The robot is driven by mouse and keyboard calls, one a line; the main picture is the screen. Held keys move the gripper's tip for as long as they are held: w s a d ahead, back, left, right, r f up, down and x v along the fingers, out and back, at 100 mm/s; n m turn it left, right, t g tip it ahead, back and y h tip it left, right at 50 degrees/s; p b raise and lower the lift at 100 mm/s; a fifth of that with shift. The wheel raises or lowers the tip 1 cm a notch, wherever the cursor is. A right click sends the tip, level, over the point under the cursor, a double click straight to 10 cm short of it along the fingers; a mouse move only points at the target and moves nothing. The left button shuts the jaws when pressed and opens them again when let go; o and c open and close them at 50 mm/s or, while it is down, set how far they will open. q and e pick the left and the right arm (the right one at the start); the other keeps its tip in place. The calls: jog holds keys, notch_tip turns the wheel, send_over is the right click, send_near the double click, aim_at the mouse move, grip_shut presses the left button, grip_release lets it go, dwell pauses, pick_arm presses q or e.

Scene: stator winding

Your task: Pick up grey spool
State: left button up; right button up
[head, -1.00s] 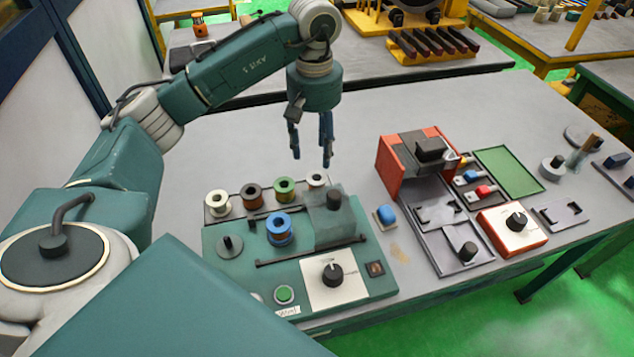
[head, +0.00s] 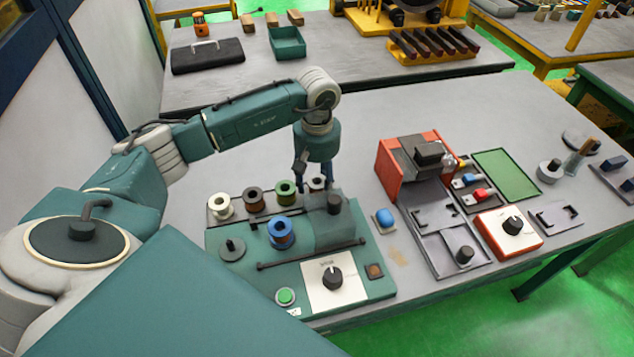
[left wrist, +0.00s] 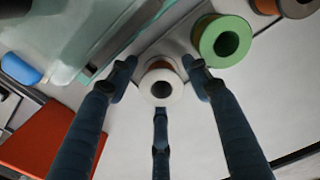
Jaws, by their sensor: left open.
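The grey spool (head: 317,184) stands at the right end of the back row of spools and is partly hidden by my left gripper. In the left wrist view the grey spool (left wrist: 161,84) shows a pale round flange with a dark centre hole. My left gripper (head: 314,181) points down over it in the head view. In the left wrist view its fingers (left wrist: 160,72) are open around the spool, two on opposite sides and one below. No clear contact shows. My right gripper is not in view.
A green spool (head: 285,190) stands close beside the grey one, then a brown spool (head: 253,198) and a cream spool (head: 221,206). A blue spool (head: 281,232) sits on the green winding machine (head: 225,262) in front. The table behind the row is bare.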

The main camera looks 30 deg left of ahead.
pick_arm(q)
jog(key=c, duration=0.9)
